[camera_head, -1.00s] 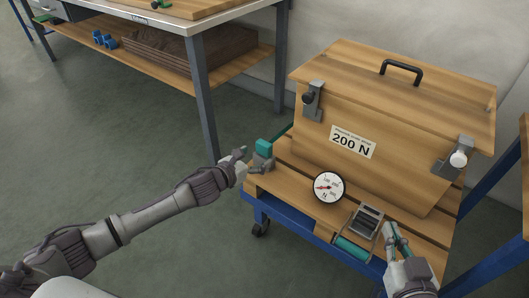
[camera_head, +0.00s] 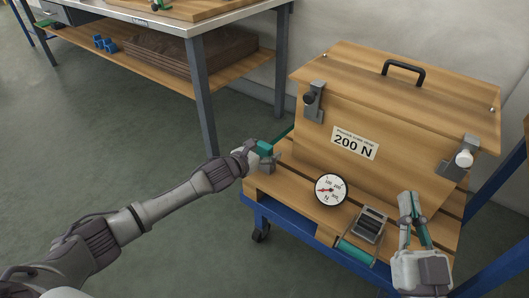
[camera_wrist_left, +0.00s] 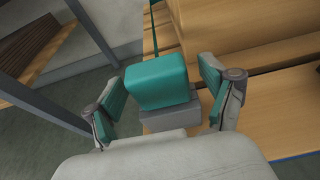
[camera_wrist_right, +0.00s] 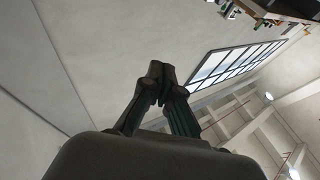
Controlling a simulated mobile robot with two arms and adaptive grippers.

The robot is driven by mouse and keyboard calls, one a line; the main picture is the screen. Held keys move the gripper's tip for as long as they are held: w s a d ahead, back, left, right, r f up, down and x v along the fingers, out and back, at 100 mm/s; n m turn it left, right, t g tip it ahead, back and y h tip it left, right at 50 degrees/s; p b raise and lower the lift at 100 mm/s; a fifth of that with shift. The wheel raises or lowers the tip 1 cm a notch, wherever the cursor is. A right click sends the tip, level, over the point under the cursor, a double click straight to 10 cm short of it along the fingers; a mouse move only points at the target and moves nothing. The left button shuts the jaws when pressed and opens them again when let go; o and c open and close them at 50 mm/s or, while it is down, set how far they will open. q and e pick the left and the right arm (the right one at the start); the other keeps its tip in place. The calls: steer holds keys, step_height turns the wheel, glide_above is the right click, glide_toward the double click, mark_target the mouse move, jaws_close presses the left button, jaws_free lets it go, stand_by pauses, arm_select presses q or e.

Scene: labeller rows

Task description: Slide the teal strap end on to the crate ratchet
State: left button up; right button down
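The teal strap end is a teal block (camera_head: 265,145) on a grey base at the crate's left side. A thin teal strap runs away behind it. In the left wrist view the teal block (camera_wrist_left: 157,80) stands between the two teal-padded fingers of my left gripper (camera_head: 256,153), with a gap on each side; the gripper is open. The crate ratchet (camera_head: 368,226) is a grey metal frame with a teal roll at the front of the wooden ledge. My right gripper (camera_head: 409,197) is above the ledge, right of the ratchet, fingertips together and pointing up; it holds nothing visible.
The wooden crate (camera_head: 420,125) has two side latches and a 200 N label. A round dial (camera_head: 330,190) stands left of the ratchet. The crate rests on a blue wheeled cart (camera_head: 290,222). A workbench (camera_head: 205,100) stands at the back left; open floor lies at the left.

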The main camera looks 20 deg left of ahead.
arm_select(q)
steer(key=c, duration=1.2)
steer(key=shift+c, duration=0.2)
